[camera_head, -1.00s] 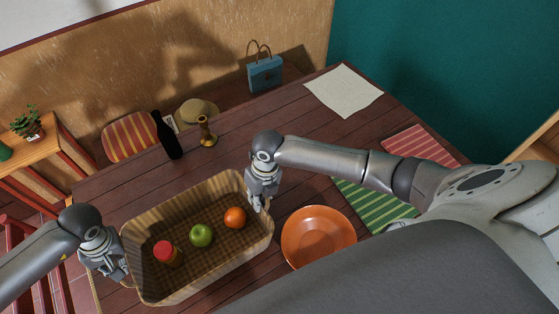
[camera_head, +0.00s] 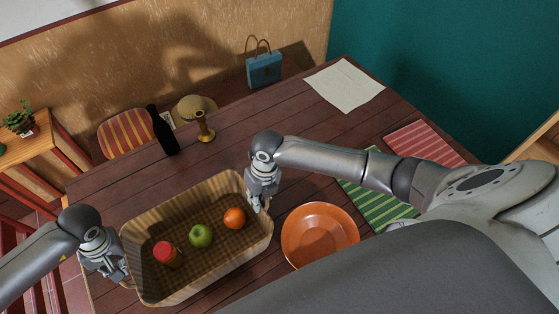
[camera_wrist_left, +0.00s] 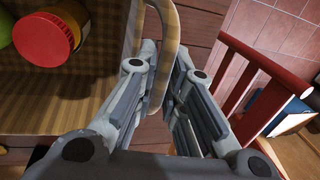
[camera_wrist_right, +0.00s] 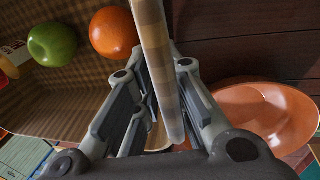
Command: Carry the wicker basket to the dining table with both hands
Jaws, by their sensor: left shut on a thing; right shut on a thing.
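The woven wicker basket (camera_head: 195,283) is over the near left part of the dark wooden dining table (camera_head: 120,180). It looks level; I cannot tell whether its bottom touches the tabletop. Inside are a red-lidded jar (camera_head: 165,252), a green apple (camera_head: 201,236) and an orange (camera_head: 235,218). My left gripper (camera_head: 116,272) is shut on the basket's left handle, which passes between the fingers in the left wrist view (camera_wrist_left: 165,60). My right gripper (camera_head: 263,206) is shut on the right end, seen between its fingers in the right wrist view (camera_wrist_right: 158,70).
An orange bowl (camera_head: 320,236) stands close to the basket's right end. A green striped mat (camera_head: 375,195), red striped mat (camera_head: 425,145), paper sheet (camera_head: 344,85), candlestick (camera_head: 205,127) and dark bottle (camera_head: 164,132) are on the table. A red chair (camera_wrist_left: 245,85) is beside my left gripper.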

